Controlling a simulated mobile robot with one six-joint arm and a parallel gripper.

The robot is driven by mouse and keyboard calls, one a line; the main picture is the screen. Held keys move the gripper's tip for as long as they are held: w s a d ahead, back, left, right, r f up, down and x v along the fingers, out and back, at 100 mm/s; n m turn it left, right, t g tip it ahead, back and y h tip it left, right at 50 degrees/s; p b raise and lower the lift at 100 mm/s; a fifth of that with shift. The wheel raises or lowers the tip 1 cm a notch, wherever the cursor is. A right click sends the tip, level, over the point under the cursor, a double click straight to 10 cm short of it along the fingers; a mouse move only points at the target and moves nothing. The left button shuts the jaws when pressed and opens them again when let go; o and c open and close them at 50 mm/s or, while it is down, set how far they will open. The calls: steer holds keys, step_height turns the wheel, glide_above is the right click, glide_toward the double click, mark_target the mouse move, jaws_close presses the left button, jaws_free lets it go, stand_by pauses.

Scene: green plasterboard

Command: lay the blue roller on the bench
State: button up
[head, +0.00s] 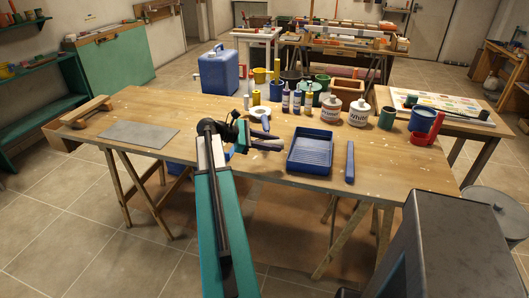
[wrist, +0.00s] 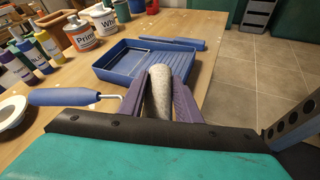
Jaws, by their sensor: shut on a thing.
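The blue roller has a blue handle (wrist: 62,97), a thin metal frame and a pale grey sleeve (wrist: 157,92). My gripper (wrist: 160,90) is shut on the sleeve, one purple finger on each side, and the handle sticks out to the left. In the head view my gripper (head: 268,145) is over the wooden bench (head: 400,165), left of the paint tray, and the blue handle (head: 265,123) shows behind it. I cannot tell whether the roller touches the bench top.
The blue paint tray (head: 310,152) lies close to the right, with a long blue bar (head: 350,162) beyond it. A white ring (head: 259,112), bottles and paint pots stand behind. A grey sheet (head: 138,133) lies left; bench between it and my arm is clear.

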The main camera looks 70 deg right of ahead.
glide_above(271, 166)
steer(key=shift+s+f+p, duration=0.1)
steer(key=shift+f+p, duration=0.2)
steer(key=shift+f, duration=1.85)
steer(key=shift+f, duration=0.15)
steer(key=shift+f+p, duration=0.35)
steer(key=shift+f, duration=1.4)
steer(key=o, duration=1.1)
steer(key=shift+o, duration=0.2)
steer(key=b+v, duration=0.2)
steer(key=v, duration=1)
steer(key=shift+b, duration=0.3)
steer(key=shift+r, duration=0.1)
